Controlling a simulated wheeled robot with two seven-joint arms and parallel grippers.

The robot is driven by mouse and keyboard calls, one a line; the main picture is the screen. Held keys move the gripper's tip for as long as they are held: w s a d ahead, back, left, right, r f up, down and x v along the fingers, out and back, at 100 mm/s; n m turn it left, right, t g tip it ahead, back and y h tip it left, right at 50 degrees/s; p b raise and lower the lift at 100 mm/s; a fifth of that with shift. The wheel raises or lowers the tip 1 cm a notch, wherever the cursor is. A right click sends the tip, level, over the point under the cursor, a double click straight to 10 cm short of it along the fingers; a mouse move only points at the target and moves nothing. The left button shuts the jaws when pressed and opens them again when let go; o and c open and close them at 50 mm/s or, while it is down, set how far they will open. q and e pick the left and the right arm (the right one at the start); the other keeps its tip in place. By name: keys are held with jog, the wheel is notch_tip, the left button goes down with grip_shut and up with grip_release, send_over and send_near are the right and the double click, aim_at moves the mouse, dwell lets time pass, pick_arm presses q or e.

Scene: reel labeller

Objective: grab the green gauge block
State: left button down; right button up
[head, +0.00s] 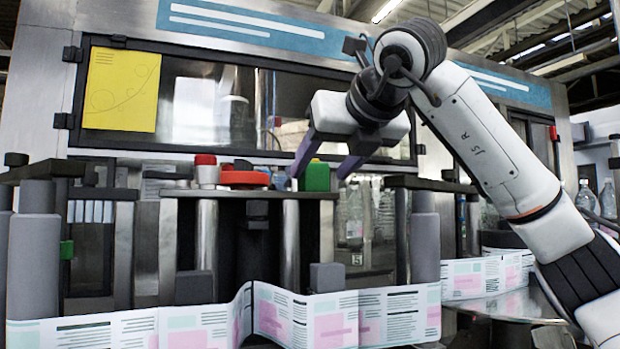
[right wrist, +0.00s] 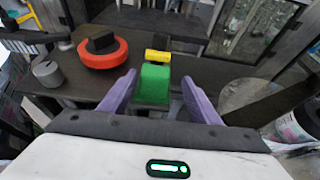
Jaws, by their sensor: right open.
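The green gauge block (head: 316,177) stands on the dark top of the labeller, near its right end in the head view. In the right wrist view the green block (right wrist: 153,86) shows between the two fingers, with a yellow piece (right wrist: 158,55) at its far end. My right gripper (head: 323,165) has purple fingers and is open. Its fingers lie on either side of the block in the right wrist view (right wrist: 154,92); I cannot tell whether they touch it. My left gripper is not in view.
A red disc with a dark knob (right wrist: 103,48) and a grey cylinder (right wrist: 47,73) stand left of the block on the dark top (right wrist: 190,68). A printed label strip (head: 300,318) runs along the front. The machine's window and frame rise behind.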

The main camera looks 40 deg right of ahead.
aim_at(306, 179)
jog(key=x, duration=0.4)
jog(key=p+x, duration=0.1)
jog(key=x, duration=0.1)
jog(key=shift+w+a+r, duration=0.3)
jog(key=shift+w, duration=0.1)
jog(key=c, duration=1.3)
